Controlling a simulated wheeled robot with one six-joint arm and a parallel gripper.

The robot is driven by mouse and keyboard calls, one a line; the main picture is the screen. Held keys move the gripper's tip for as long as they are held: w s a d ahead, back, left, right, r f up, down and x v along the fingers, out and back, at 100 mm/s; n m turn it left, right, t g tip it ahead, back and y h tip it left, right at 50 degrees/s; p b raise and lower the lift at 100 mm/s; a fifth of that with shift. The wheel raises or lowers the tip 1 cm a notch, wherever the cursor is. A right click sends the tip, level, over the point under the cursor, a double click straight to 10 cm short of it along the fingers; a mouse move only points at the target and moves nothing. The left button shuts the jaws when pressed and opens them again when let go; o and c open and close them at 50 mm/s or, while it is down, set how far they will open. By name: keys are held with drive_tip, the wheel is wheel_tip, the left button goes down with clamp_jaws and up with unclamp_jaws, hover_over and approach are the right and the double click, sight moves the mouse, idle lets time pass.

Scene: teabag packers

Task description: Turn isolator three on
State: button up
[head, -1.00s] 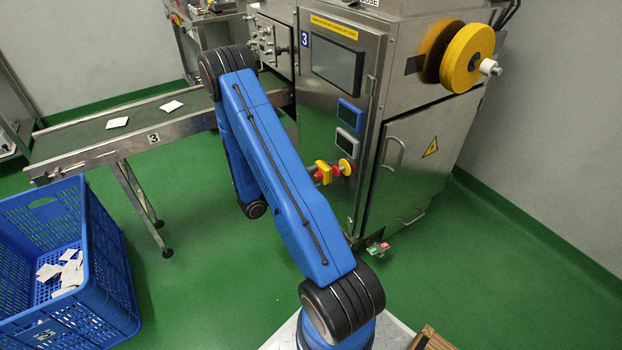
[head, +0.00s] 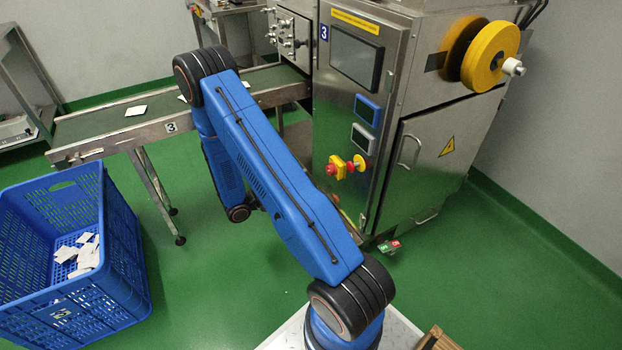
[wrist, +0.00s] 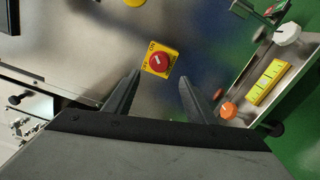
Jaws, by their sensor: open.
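The isolator is a red rotary knob (wrist: 158,61) on a square yellow plate (wrist: 172,51) with small lettering, on the steel front of machine 3. A pale mark on the knob runs diagonally; I cannot tell which setting it points to. In the head view the yellow plate (head: 338,164) and its red knob (head: 332,169) show just right of my arm. My gripper (wrist: 159,79) is open and empty in the wrist view. The plate and knob appear between and just beyond its fingertips, apart from them. The gripper is hidden in the head view.
A red button on a yellow disc (head: 361,161) sits right beside the isolator. Screens (head: 356,57) are above. A conveyor (head: 90,125) and blue crate (head: 130,255) stand left. In the wrist view, an orange knob (wrist: 228,110) is on a side panel at right.

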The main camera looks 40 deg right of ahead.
drive_tip(key=v, duration=0.6)
drive_tip(key=shift+a, duration=0.25)
drive_tip(key=shift+w, duration=0.1)
drive_tip(key=s+a+r+m+g+y, duration=0.15)
drive_tip(key=s+r+y, duration=0.3)
drive_tip(key=r, duration=0.45)
drive_tip(key=s+a+r+m+g+y, duration=0.1)
drive_tip(key=s+a+r+m+y, duration=0.2)
drive_tip(key=s+r, duration=0.45)
drive_tip(key=s+a+r+n+t+y, duration=0.2)
drive_tip(key=s+a+r+t+y, duration=0.3)
drive_tip(key=s+a+r, duration=0.1)
drive_tip(key=s+a+r+n+t+y, duration=0.2)
drive_tip(key=s+a+r+t+y, duration=0.3)
drive_tip(key=r, duration=0.6)
drive_tip(key=shift+s+a+t, duration=0.65)
drive_tip(key=shift+s+a, duration=0.4)
drive_tip(key=shift+a, duration=0.6)
drive_tip(key=shift+r, duration=0.1)
